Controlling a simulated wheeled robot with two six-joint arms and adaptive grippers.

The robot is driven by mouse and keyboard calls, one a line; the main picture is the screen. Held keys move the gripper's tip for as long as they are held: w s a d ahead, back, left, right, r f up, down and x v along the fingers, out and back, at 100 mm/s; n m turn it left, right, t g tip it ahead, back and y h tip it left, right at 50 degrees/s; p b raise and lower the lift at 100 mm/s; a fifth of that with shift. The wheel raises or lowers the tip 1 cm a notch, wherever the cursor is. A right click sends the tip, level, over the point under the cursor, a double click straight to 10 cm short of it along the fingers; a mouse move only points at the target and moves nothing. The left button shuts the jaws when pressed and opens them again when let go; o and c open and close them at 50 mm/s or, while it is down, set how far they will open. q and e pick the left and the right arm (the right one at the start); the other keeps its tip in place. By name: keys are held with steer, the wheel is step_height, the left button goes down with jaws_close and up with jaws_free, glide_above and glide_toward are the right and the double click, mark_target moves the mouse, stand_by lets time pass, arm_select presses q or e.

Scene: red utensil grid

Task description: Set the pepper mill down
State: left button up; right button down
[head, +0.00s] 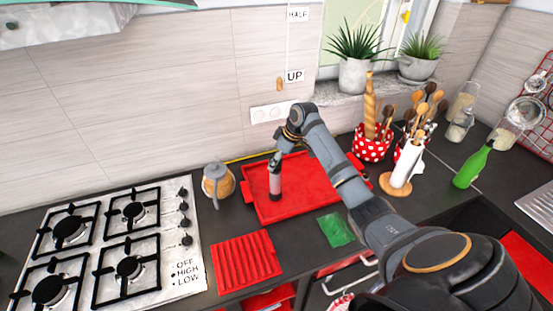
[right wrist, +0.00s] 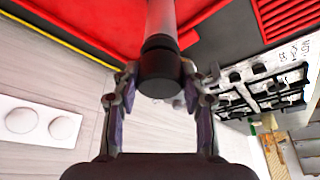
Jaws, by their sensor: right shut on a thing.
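The pepper mill (head: 275,184), with a dark top and a pale body, is upright over the left part of the red tray (head: 318,183). My right gripper (head: 276,158) comes from above and is shut on its top. In the right wrist view the mill's black cap (right wrist: 160,70) sits between the two fingers of my right gripper (right wrist: 160,83), with the pale body beyond it. The mill's lower end appears at the tray's surface; I cannot tell whether it touches. My left gripper is not in view.
A glass jar (head: 217,187) stands close left of the tray. A red ribbed grid (head: 246,262) and a green cloth (head: 336,230) lie in front. The gas hob (head: 110,250) is at left; a paper towel holder (head: 402,168) and polka-dot utensil pot (head: 372,147) are at right.

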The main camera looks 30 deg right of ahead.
steer(key=c, duration=0.7)
jaws_free()
steer(key=shift+f, duration=0.1)
steer(key=b+v, duration=0.3)
steer(key=v, duration=0.9)
steer(key=shift+w, duration=0.1)
